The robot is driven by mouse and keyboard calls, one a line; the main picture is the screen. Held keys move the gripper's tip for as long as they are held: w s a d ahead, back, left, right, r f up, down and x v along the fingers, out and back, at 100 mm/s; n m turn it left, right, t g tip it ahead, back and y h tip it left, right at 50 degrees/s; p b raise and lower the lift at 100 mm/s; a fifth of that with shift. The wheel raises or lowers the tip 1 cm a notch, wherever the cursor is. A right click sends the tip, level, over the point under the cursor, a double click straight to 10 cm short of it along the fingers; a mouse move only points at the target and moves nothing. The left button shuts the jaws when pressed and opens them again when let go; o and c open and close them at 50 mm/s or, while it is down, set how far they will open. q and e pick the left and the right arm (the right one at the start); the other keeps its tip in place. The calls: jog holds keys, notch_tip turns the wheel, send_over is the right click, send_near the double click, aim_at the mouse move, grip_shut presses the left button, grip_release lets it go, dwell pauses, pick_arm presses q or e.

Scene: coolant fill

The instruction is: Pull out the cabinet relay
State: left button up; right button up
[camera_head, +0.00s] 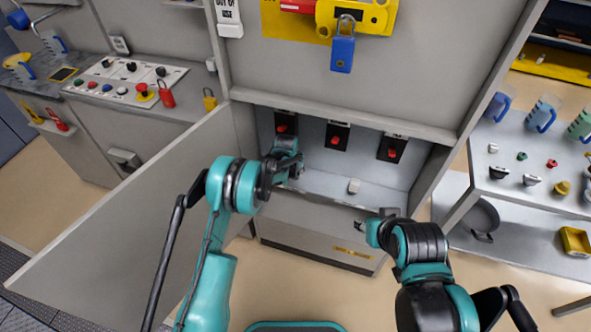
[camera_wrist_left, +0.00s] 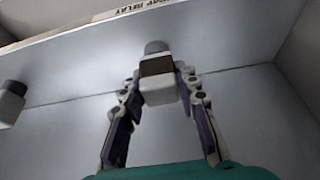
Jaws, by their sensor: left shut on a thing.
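The open cabinet (camera_head: 325,250) stands in front of me. My left gripper (camera_head: 292,165) is inside it at the left, below a black panel with a red knob. In the left wrist view, the left gripper (camera_wrist_left: 160,82) is shut on the cabinet relay (camera_wrist_left: 158,90), a small block with a pale lower face, brown middle and grey top. Part of a label reading RELAY (camera_wrist_left: 150,8) shows above it. The relay is hidden by the gripper in the head view. My right gripper (camera_head: 367,228) is in front of the cabinet, empty, its fingers unclear.
The cabinet door (camera_head: 130,220) stands open at left. A bench (camera_head: 540,180) stands at right, and a control panel (camera_head: 125,80) at left.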

pick_arm(q)
jog(key=shift+r, duration=0.15)
jog(key=shift+r+p, duration=1.05)
jog(key=shift+r, duration=1.2)
jog(key=shift+a, duration=0.1)
